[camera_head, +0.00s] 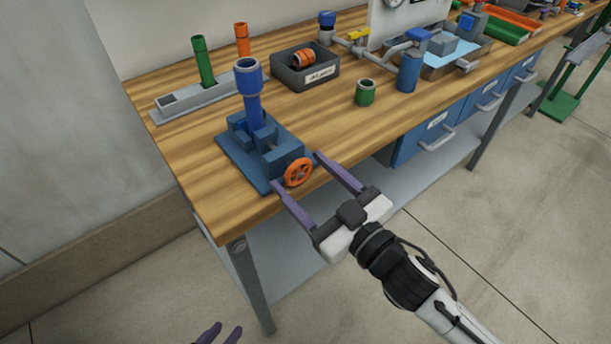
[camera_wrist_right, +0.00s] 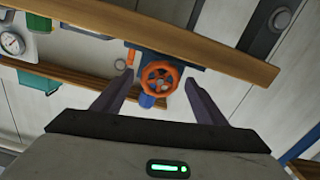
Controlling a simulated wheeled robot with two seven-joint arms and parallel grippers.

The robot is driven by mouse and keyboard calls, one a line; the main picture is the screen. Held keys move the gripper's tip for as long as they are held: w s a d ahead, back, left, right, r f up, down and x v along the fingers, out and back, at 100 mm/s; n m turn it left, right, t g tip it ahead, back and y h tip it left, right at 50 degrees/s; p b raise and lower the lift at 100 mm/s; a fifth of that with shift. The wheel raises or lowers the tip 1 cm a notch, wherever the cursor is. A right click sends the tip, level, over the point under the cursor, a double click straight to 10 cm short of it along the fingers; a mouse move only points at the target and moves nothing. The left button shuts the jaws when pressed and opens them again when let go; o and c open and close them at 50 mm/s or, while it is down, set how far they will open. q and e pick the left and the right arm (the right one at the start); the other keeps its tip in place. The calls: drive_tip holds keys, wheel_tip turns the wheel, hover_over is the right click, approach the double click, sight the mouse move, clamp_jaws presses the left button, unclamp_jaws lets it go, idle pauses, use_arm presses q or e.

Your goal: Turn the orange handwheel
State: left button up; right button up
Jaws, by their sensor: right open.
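The orange handwheel (camera_head: 298,172) is on the front of a blue vise-like fixture (camera_head: 240,150) near the left end of the workbench. A blue pipe (camera_head: 252,95) stands upright in the fixture. My right gripper (camera_head: 297,170) is open, its purple fingers spread either side of the handwheel. In the right wrist view, the handwheel (camera_wrist_right: 160,78) lies between and beyond the fingertips, and no contact shows. My left gripper (camera_head: 220,333) shows only its purple fingertips at the bottom edge, apart and with nothing seen between them.
The wooden workbench (camera_head: 200,190) holds a grey rack with a green pipe (camera_head: 203,62) and an orange pipe (camera_head: 242,40). A dark bin (camera_head: 306,77), a green fitting (camera_head: 365,92) and blue-topped plumbing stand further right. Blue drawers (camera_head: 425,138) sit beneath. The floor in front is clear.

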drive_tip(key=b+v, duration=0.1)
drive_tip(key=v, duration=0.9)
drive_tip(key=shift+s, duration=0.15)
drive_tip(key=shift+d, duration=0.1)
drive_tip(key=d+f+m+g+h, duration=0.2)
drive_tip(key=d+f+m+h, duration=0.25)
drive_tip(key=f, duration=0.85)
drive_tip(key=s+d+f+m+g+h, duration=0.1)
drive_tip(key=s+d+f+g+h, duration=0.1)
drive_tip(key=s+f, duration=0.3)
drive_tip(key=s+d+f+m+g+h, duration=0.1)
drive_tip(key=s+f, duration=0.4)
drive_tip(key=f, duration=0.5)
drive_tip(key=shift+s+d+f+m+g+h, duration=0.2)
drive_tip(key=shift+s+d+m+g+h, duration=0.25)
drive_tip(key=shift+d, duration=0.35)
drive_tip(key=shift+w, duration=0.15)
